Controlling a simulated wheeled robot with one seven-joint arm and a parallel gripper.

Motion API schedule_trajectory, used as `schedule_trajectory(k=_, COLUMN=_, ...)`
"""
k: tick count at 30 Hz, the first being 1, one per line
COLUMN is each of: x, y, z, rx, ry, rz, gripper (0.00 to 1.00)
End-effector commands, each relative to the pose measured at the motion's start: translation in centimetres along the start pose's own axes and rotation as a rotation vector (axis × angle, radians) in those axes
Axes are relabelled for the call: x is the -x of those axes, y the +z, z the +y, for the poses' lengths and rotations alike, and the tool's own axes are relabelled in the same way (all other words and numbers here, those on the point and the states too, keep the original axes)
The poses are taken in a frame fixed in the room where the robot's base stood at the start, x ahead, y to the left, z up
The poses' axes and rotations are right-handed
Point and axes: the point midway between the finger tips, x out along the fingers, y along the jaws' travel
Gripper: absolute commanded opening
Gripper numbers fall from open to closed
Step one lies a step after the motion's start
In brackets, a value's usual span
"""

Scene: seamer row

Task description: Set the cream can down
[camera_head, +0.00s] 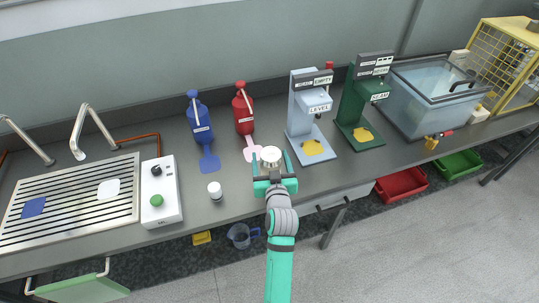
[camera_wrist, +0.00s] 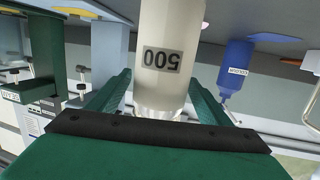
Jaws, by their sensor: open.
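In the wrist view the can (camera_wrist: 168,58) is large and close, with a "500" label that appears upside down. My gripper (camera_head: 272,168) is open around the can, with one finger on each side. In the wrist view my gripper (camera_wrist: 160,95) shows its green fingers apart, and a gap shows beside the can. The can's base is partly hidden, so I cannot tell exactly how it meets the surface.
A small white-capped jar (camera_head: 215,191) stands to the left. The red bottle (camera_head: 244,110) and blue bottle (camera_head: 199,120) stand behind. The counter front is mostly clear.

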Motion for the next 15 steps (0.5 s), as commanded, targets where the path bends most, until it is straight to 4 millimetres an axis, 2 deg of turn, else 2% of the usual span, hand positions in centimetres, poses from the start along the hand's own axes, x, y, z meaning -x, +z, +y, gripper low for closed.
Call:
schedule_trajectory(k=3, x=2.6, y=0.1, z=0.0, rx=0.000, ry=0.001, rz=0.000, gripper=0.72)
schedule_trajectory(k=9, x=6.4, y=0.1, z=0.0, rx=-0.001, ry=0.000, rz=-0.001, gripper=0.72)
schedule_trajectory(k=15, x=8.8, y=0.1, z=0.0, rx=0.000, ry=0.001, rz=0.000, gripper=0.72)
